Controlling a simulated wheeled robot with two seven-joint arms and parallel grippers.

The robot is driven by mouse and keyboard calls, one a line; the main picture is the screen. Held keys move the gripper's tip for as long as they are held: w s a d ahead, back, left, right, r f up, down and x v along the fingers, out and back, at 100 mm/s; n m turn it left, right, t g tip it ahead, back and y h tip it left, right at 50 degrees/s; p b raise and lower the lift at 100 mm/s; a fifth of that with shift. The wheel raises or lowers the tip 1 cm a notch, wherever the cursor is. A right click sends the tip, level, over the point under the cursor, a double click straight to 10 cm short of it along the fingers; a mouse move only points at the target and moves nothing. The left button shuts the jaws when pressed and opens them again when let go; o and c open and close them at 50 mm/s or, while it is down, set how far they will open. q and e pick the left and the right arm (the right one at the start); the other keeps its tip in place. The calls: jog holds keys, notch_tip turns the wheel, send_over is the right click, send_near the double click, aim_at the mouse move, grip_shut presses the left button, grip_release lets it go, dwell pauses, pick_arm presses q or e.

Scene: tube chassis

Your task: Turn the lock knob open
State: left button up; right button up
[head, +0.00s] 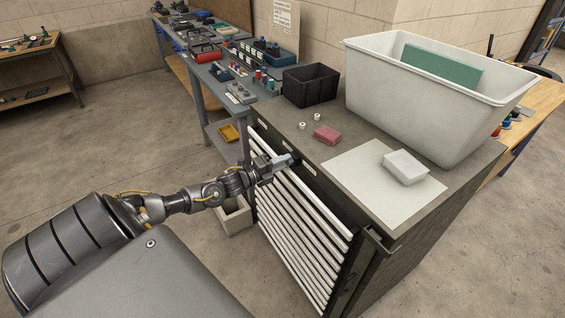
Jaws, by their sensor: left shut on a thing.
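A dark tool cabinet (372,262) with many pale drawer fronts stands in the middle of the head view. My left gripper (293,160) reaches in from the left to the top front edge of the cabinet, above the drawers. Its fingers are shut on the lock knob at the upper front face. The knob itself is hidden behind the fingers, so its turn angle cannot be told. My right gripper is not in view.
A cluttered workbench (215,82) stands behind.

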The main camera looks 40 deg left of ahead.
pick_arm(q)
jog(key=shift+n, duration=0.6)
jog(key=o, duration=1)
jog(key=shift+f, duration=0.1)
jog(key=shift+s, duration=0.1)
jog(key=shift+f, duration=0.1)
